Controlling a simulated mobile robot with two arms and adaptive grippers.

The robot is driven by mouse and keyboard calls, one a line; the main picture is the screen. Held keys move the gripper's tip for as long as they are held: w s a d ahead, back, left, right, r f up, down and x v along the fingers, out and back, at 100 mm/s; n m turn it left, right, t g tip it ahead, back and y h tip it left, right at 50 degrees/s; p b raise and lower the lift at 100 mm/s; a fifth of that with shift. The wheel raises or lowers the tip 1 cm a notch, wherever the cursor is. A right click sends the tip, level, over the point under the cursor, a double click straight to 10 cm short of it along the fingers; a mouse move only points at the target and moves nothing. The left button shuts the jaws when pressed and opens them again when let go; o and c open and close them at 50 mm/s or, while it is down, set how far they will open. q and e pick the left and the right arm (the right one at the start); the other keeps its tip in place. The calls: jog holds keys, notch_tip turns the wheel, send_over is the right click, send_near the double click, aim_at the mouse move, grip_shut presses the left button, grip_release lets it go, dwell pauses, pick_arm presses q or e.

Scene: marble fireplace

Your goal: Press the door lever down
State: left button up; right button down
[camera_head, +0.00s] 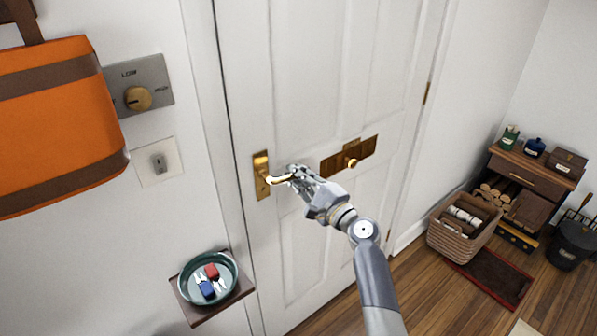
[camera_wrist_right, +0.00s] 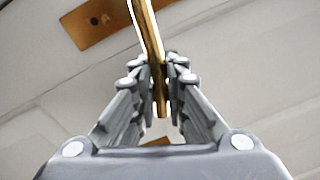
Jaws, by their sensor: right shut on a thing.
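The brass door lever (camera_head: 277,180) sticks out to the right from its upright brass plate (camera_head: 261,162) on the white panelled door (camera_head: 318,88). It looks about level. My right gripper (camera_head: 294,174) is at the lever's free end, its arm coming up from the lower right. In the right wrist view the lever (camera_wrist_right: 147,30) runs down between the two fingers of my right gripper (camera_wrist_right: 168,88), which are shut on it near its end. The door looks shut. My left gripper is not in view.
A small shelf with a teal bowl (camera_head: 232,266) juts out at lower left. An orange bag (camera_head: 50,125) hangs left. A basket (camera_head: 450,240) and cabinet (camera_head: 530,172) stand right.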

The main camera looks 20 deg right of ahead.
aim_at(281, 176)
jog(key=m, duration=0.1)
jog(key=f+m, duration=0.1)
jog(key=shift+s+a+f+m, duration=0.1)
jog(key=shift+a+f+m, duration=0.1)
jog(key=shift+m, duration=0.2)
jog(key=shift+s+a+f+m+h+p, duration=0.1)
jog(key=shift+a+f+m+h+p, duration=0.15)
jog(key=shift+f+m, duration=0.45)
jog(key=shift+s+a+f+m+h+p, duration=0.15)
jog(key=shift+a+f+m+p, duration=0.15)
jog(key=shift+m, duration=0.7)
jog(key=c, duration=1.6)
grip_release()
jog(key=v, duration=1.2)
jog(key=shift+f, duration=0.2)
